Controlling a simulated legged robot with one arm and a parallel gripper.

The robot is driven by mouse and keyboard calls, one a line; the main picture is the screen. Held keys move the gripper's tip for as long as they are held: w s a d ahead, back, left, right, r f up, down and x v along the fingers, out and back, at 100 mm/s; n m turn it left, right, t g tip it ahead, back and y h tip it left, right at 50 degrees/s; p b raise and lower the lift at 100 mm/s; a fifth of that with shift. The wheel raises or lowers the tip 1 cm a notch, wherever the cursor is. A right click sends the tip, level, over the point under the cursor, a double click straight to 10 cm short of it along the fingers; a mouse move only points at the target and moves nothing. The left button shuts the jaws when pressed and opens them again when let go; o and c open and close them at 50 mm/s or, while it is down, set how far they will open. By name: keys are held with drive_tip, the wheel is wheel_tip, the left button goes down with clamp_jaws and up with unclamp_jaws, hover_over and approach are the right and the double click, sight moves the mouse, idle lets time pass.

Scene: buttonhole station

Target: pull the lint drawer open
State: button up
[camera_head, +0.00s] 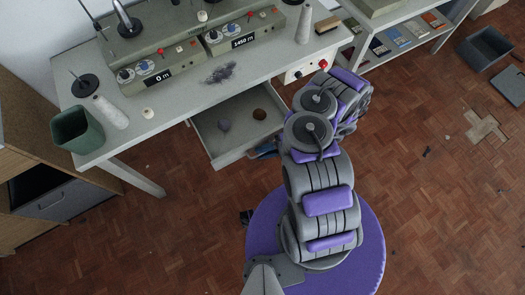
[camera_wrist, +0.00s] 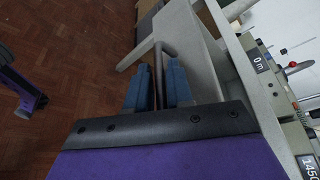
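The lint drawer (camera_head: 203,142) is pulled out from under the grey bench in the head view, its inside showing. A grey lint clump (camera_head: 224,126) and a brown one (camera_head: 259,114) lie in it. My gripper (camera_head: 262,151) is at the drawer's front right, partly hidden by my arm. In the wrist view the two blue fingers of my gripper (camera_wrist: 158,88) stand close on either side of the brown bar handle (camera_wrist: 158,65) and look closed on it. The pale drawer front (camera_wrist: 207,65) is just right of the handle.
A wooden cabinet (camera_head: 20,130) stands left. Grey crates (camera_head: 486,47) lie far right. The parquet floor (camera_head: 190,235) before the drawer is clear.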

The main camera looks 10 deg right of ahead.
drive_tip(key=p+v, duration=0.2)
drive_tip(key=v, duration=1.5)
drive_tip(key=shift+w, duration=0.1)
drive_tip(key=w+a+r+n+g+h, duration=0.1)
drive_tip(key=w+a+r+n+g, duration=0.25)
drive_tip(key=a+r, duration=0.55)
drive_tip(key=w+a+r+n+g, duration=0.35)
drive_tip(key=a+r, duration=0.25)
drive_tip(key=r, duration=0.8)
drive_tip(key=s+a+r+n+h, duration=0.1)
drive_tip(key=s+a+r+h, duration=0.2)
drive_tip(key=r, duration=0.3)
drive_tip(key=s+a+r+n+h, duration=0.1)
drive_tip(key=s+a+r+h, duration=0.25)
drive_tip(key=r, duration=0.25)
drive_tip(key=s+d+r+m+t+h, duration=0.1)
drive_tip(key=s+d+r+t+h, duration=0.1)
drive_tip(key=s, duration=0.7)
drive_tip(key=s+d+r+m+t+h, duration=0.1)
drive_tip(key=s+d+r+h, duration=0.3)
drive_tip(key=s, duration=0.6)
drive_tip(key=shift+d+t+h, duration=0.7)
drive_tip(key=shift+d+h, duration=0.35)
drive_tip(key=shift+d, duration=0.2)
